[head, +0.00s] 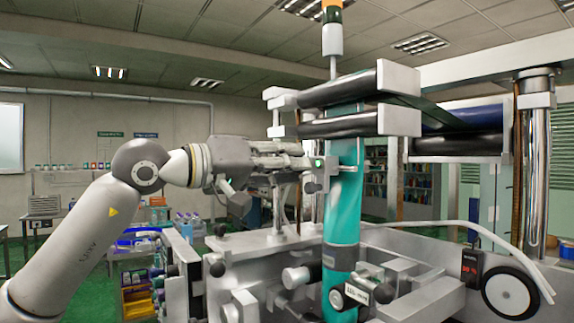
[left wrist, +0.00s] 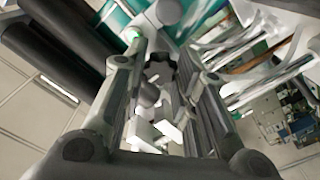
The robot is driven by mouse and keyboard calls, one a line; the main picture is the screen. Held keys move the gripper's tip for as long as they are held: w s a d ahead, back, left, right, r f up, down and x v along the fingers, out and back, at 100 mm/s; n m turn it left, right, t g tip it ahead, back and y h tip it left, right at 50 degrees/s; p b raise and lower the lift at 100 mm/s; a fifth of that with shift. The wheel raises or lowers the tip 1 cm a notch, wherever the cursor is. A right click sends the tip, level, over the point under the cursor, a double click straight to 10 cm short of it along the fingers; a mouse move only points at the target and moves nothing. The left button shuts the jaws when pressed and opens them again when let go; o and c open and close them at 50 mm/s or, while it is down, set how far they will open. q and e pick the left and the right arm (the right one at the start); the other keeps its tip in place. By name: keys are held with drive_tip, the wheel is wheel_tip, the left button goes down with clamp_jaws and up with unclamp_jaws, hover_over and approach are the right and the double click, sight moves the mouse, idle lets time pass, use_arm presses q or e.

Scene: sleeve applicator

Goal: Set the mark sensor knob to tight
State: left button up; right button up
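The mark sensor (head: 318,166) is a small grey block with a green light, beside the teal film sleeve (head: 343,190) in the head view. My left gripper (head: 298,158) reaches in from the left, with its fingers close to the sensor. In the left wrist view, a dark lobed knob (left wrist: 160,72) lies between the fingertips of the left gripper (left wrist: 163,58). The fingers stand apart on both sides of the knob, and I see no clear contact. The knob's scale or pointer cannot be read. It is hidden behind the gripper in the head view. My right gripper is not in view.
Black rollers (head: 345,88) sit above the sensor, and metal brackets and posts stand below and around it. Open room lies to the left behind my arm.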

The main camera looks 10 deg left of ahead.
use_arm(q)
drive_tip(key=o, duration=0.5)
drive_tip(key=shift+f, duration=0.1)
drive_tip(key=shift+c, duration=0.2)
drive_tip(key=v, duration=1.2)
